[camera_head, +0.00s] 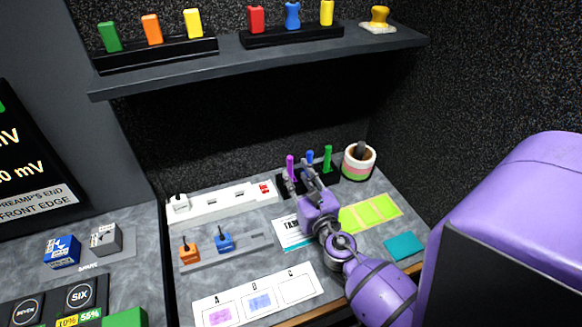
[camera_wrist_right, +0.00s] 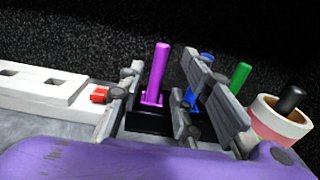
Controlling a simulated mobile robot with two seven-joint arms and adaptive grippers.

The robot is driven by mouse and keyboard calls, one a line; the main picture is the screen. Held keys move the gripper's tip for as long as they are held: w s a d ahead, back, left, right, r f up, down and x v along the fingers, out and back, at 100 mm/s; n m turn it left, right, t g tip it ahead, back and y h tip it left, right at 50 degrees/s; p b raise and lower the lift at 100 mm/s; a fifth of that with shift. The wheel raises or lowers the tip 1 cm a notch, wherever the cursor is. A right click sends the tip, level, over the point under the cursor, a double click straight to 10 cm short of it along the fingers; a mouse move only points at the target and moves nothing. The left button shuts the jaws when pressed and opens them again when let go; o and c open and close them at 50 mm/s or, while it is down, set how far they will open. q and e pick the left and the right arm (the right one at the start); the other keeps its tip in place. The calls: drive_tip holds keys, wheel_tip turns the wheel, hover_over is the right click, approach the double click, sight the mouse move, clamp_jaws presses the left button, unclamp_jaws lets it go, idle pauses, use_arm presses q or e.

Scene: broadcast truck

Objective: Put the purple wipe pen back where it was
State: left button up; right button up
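The purple wipe pen (camera_head: 290,167) stands upright in the left slot of a black holder (camera_head: 325,175); it also shows upright in the right wrist view (camera_wrist_right: 158,75). A blue pen (camera_head: 310,160) and a green pen (camera_head: 327,157) stand to its right in the same holder. My right gripper (camera_head: 300,181) is at the front of the holder. In the right wrist view its fingers (camera_wrist_right: 170,98) are spread, with the purple pen between them and clear space on both sides. The right finger partly hides the blue pen. My left gripper is not in view.
A striped cup (camera_head: 359,163) stands right of the holder. A white strip (camera_head: 222,204) lies to its left. A card (camera_head: 291,234), green notes (camera_head: 370,213) and a teal pad (camera_head: 404,247) lie around my right arm. A shelf (camera_head: 260,55) overhangs the back.

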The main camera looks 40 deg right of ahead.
drive_tip(key=v, duration=0.2)
drive_tip(key=b+v, duration=0.1)
drive_tip(key=v, duration=0.2)
drive_tip(key=shift+s+f, duration=0.15)
drive_tip(key=shift+f, duration=0.05)
drive_tip(key=shift+s+a+r, duration=0.2)
drive_tip(key=shift+s, duration=0.45)
